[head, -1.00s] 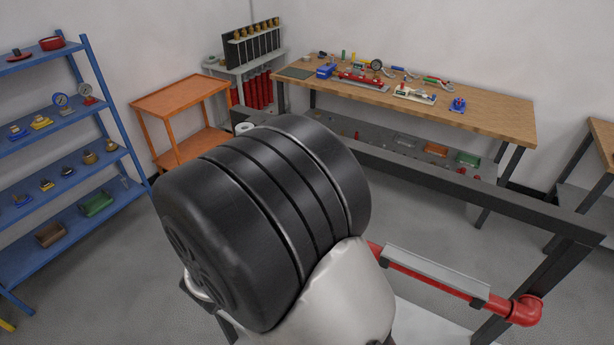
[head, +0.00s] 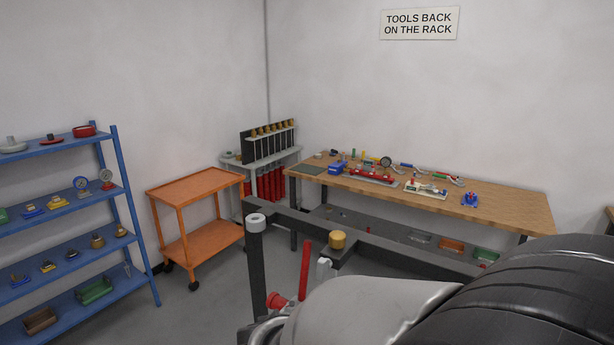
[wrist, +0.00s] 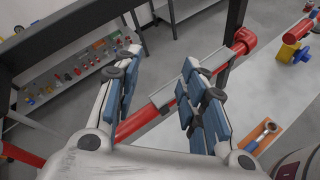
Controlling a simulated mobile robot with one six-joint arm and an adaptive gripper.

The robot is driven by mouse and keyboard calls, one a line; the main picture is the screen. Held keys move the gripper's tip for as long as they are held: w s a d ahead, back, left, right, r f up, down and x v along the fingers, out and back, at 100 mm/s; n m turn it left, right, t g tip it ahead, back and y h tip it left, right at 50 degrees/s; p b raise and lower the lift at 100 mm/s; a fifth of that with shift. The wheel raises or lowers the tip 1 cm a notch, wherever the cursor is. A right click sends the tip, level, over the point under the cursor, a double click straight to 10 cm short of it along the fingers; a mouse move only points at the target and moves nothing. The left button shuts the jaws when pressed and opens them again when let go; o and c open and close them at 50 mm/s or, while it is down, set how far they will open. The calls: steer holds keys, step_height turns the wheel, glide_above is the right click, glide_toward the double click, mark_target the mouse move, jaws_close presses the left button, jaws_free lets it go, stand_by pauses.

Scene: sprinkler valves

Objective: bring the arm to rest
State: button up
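My gripper (wrist: 158,72) shows in the wrist view with its two blue-padded fingers spread apart. Nothing is held between them. A red pipe (wrist: 134,124) with a grey plate (wrist: 168,92) along it shows through the gap, apparently beyond the fingers. My arm fills the lower right of the head view as a black joint housing and a pale grey link. The gripper itself does not show in the head view.
A dark frame (head: 390,245) with a red upright pipe (head: 305,270) and a brass cap (head: 338,240) stands close by my arm. Behind are a wooden workbench (head: 510,204), an orange cart (head: 197,188) and blue shelves (head: 134,215). Floor shows between shelves and frame.

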steer(key=s+d+f+m+g+y+b, duration=0.5)
steer(key=s+f+m, duration=0.3)
steer(key=s, duration=0.4)
steer(key=s+a+f+m+t+y+b, duration=0.3)
steer(key=s+a+m+y+b, duration=0.2)
steer(key=m, duration=0.5)
steer(key=shift+s+a+f+t+y+b, duration=0.3)
steer(key=shift+s+a+y, duration=0.15)
steer(key=shift+a+y, duration=0.55)
